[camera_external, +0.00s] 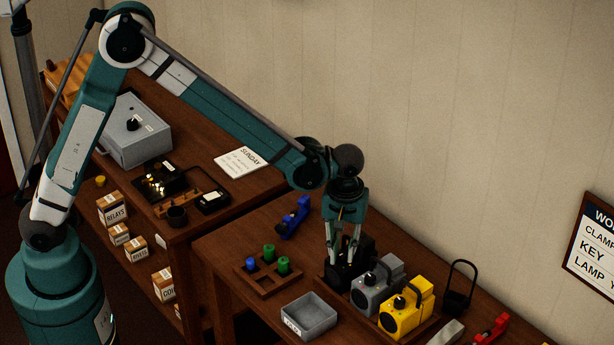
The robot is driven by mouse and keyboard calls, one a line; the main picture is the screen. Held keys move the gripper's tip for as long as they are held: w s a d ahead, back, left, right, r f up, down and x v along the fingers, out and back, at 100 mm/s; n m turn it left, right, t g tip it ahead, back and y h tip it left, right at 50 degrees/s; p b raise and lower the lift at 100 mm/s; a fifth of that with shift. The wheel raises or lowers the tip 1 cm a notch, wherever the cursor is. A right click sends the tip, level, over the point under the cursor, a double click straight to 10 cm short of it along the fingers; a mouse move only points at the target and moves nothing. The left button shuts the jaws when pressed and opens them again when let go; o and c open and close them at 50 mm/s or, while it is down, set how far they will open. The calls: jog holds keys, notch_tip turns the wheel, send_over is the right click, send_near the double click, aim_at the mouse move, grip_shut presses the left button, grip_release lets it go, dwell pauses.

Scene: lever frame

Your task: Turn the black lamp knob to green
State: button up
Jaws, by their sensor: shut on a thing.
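The black lamp (341,279) stands on the table at the left end of a row of lamps, partly hidden by my gripper. My gripper (343,258) points down over the black lamp and is shut on its knob. The knob is hidden between the fingers, so its setting cannot be read. A grey lamp (370,297) and a yellow lamp (402,318) stand to its right, each with a black knob.
A grey open tray (309,316) and a wooden rack (252,283) with green and blue pegs are left of the lamps. A blue tool (294,217) lies behind the rack. A black holder with a tall loop (459,290) stands right of the yellow lamp.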

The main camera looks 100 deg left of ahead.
aim_at(343, 254)
jog(key=o, duration=0.9)
jog(key=shift+m+p, duration=0.4)
jog(key=shift+m, duration=0.1)
jog(key=shift+r+m+p, duration=0.1)
jog(key=shift+m+p, duration=1.35)
jog(key=shift+m, duration=0.45)
notch_tip(343, 254, up, 8)
jog(key=shift+f+b, duration=0.2)
jog(key=shift+b, duration=0.2)
jog(key=shift+s+d+r+m+t+b, duration=0.95)
jog(key=shift+s+d+b, duration=1.3)
jog(key=shift+s, duration=1.4)
jog(key=shift+s+d+r+m+t+b, duration=0.5)
jog(key=shift+s+d+r+m+b, duration=0.85)
jog(key=shift+s+d+b, duration=1.65)
jog(key=shift+s+d+r+m+t+b, duration=0.95)
jog(key=shift+s+d, duration=1)
jog(key=shift+s, duration=2.35)
